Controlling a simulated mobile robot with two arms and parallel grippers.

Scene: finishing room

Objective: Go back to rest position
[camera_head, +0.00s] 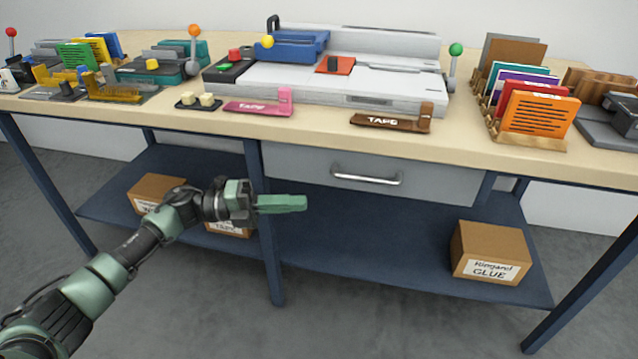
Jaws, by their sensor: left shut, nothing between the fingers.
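My left gripper (282,204) is green and shut, with nothing held. It is in the air in front of the workbench, below the tabletop's front edge and left of the drawer handle (367,178). My left arm comes in from the lower left corner. My right gripper is not in the head view.
The workbench (312,130) holds a white binding machine (345,82), a pink tape holder (258,107), a brown tape holder (392,122) and a rack of coloured booklets (538,113). A GLUE box (490,252) stands on the blue lower shelf (370,262). Grey floor lies in front.

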